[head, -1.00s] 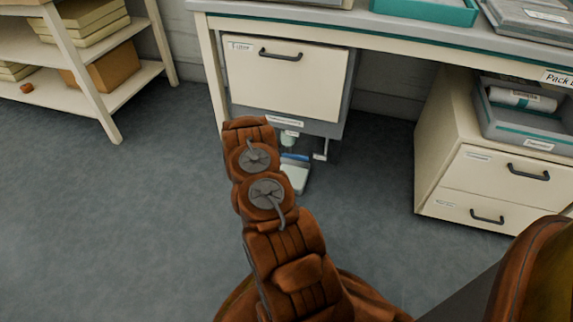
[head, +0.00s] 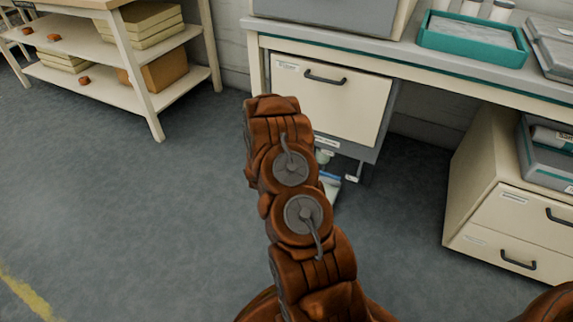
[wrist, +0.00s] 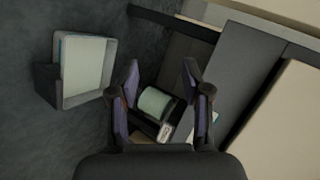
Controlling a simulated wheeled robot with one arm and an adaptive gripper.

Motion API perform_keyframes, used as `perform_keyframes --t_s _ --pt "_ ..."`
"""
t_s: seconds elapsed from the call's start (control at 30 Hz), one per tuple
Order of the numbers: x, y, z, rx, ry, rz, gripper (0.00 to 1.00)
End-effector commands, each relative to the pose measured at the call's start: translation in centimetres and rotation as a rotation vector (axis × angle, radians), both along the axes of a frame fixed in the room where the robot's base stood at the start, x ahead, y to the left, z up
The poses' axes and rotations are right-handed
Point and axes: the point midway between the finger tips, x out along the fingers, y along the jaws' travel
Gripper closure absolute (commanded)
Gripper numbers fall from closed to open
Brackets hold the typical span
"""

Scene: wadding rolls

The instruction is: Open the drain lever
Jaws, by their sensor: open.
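A pale green cylindrical drain fitting (head: 323,157) hangs below the white-fronted cabinet (head: 330,100), largely beside my arm in the head view. In the wrist view the pale green cylinder (wrist: 155,103) shows between the fingers of my gripper (wrist: 161,75), with a small pale labelled piece (wrist: 166,132) just below it. I cannot tell whether that piece is the drain lever. My gripper is open, a finger on each side of the cylinder, with no clear contact. My arm hides the gripper in the head view.
A shallow tray (wrist: 112,75) lies on the floor left of the gripper in the wrist view. A small white bracket-like part (head: 352,178) hangs under the cabinet's right side. A drawer unit (head: 500,215) stands right, a shelf rack (head: 150,115) left. The floor at left is clear.

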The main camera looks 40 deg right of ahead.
Motion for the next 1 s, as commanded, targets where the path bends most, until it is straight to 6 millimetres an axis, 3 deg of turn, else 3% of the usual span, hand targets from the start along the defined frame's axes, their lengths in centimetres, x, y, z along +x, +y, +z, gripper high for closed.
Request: perform_keyframes --t_s 0.5,1.0 --pt "2.5 5.6 5.1 0.056 0.122 0.178 0.52" --pt "2.6 6.8 5.7 0.068 0.153 0.217 0.52"
